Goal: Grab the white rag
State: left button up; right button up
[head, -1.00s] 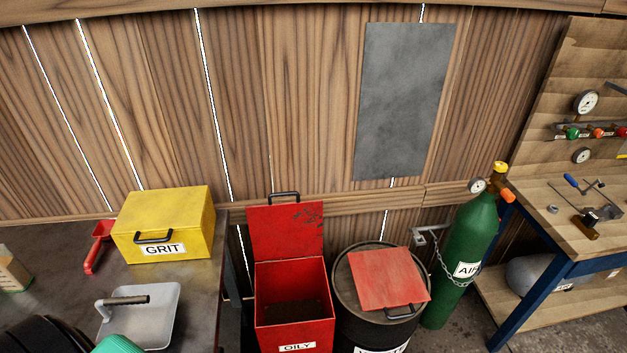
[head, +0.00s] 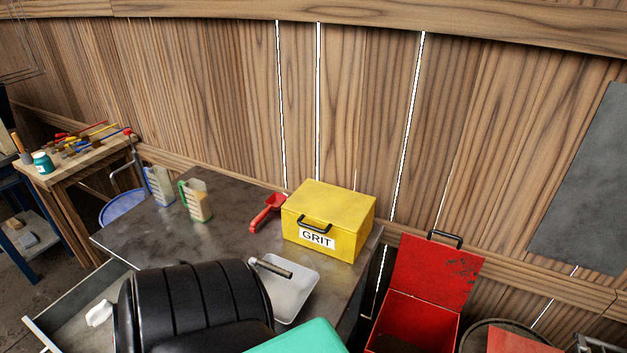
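A small white crumpled thing (head: 100,313), which looks like the white rag, shows at the lower left. It appears to be in or over an open grey drawer (head: 62,318) under the dark metal table (head: 145,238).
On the table are a yellow GRIT box (head: 328,215), a red scoop (head: 267,212), a grey tray (head: 291,292) and two clear jugs (head: 196,203) (head: 159,186). An open red bin (head: 433,275) stands right of the table. A wooden bench (head: 75,160) with tools is at far left.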

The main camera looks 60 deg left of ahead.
aim_at(101, 312)
jog(key=k+j+u, duration=0.2)
jog(key=k, duration=0.3)
jog(key=u, duration=3.45)
